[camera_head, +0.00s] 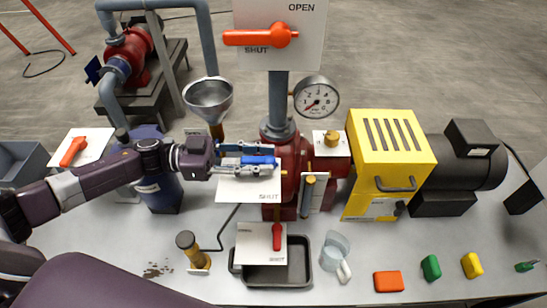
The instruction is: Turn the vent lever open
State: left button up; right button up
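A blue lever handle (258,160) lies level over a white plate (249,190) marked SHUT, on the red pump body. No label reading "vent" can be read, so I cannot tell for sure that this is the vent lever. My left gripper (256,160) reaches in from the left, with one finger above and one below the blue handle. Whether the fingers press on it cannot be told. The rest of the plate's marking is hidden behind the gripper. My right gripper is not in view.
An orange lever (260,37) is on an OPEN/SHUT plate above; another (73,151) is at left. A red lever (277,236) stands over a dark tray (262,276). A funnel (208,95) and gauge (316,97) rise close behind my gripper. The bench's front right holds small coloured pieces.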

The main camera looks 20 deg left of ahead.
pick_arm(q)
jog(key=v, duration=0.9)
